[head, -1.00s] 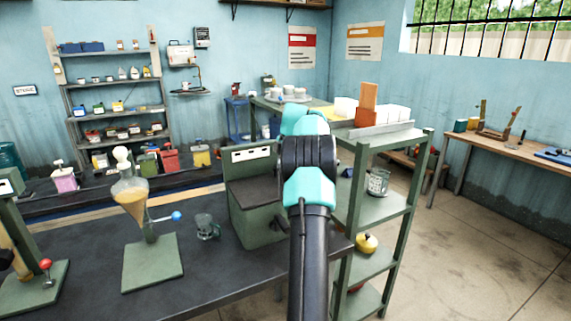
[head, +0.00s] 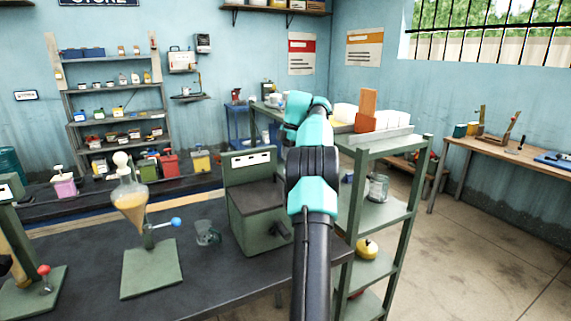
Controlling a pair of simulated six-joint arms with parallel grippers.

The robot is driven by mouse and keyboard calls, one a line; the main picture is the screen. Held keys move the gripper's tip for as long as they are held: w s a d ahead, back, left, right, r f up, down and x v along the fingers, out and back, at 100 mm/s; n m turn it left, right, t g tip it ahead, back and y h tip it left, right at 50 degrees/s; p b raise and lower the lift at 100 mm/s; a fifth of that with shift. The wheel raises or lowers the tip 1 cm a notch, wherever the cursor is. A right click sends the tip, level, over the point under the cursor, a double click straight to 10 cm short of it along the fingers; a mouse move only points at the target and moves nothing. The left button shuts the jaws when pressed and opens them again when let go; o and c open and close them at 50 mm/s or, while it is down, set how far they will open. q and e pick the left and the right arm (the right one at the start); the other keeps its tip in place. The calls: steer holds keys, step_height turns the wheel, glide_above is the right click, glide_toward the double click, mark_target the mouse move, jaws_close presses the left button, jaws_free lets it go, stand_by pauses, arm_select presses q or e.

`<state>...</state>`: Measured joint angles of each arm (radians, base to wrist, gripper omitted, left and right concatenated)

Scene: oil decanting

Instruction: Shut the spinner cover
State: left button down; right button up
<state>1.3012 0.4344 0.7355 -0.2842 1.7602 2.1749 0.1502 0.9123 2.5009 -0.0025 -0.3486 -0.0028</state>
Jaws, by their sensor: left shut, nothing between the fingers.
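The spinner (head: 258,222) is a green box on the dark bench, with an upright green panel at its back that carries a white strip. A dark flat plate (head: 257,197) lies level over its top and looks like the cover, lying down; I cannot make out a gap under it. My left gripper (head: 280,231) is a small dark shape at the spinner's front right, below the plate's level, partly hidden by my own arm. It is shut and empty; I cannot tell whether it touches the spinner. My right gripper is out of view.
A glass mug (head: 207,233) stands left of the spinner. Further left, a flask of amber oil (head: 130,200) is held on a green stand with a blue-knobbed lever. A green shelf rack (head: 384,215) stands to the right. The bench front is clear.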

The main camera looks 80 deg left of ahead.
arm_select(q)
steer(key=shift+w+r, duration=0.1)
steer(key=shift+r, duration=0.5)
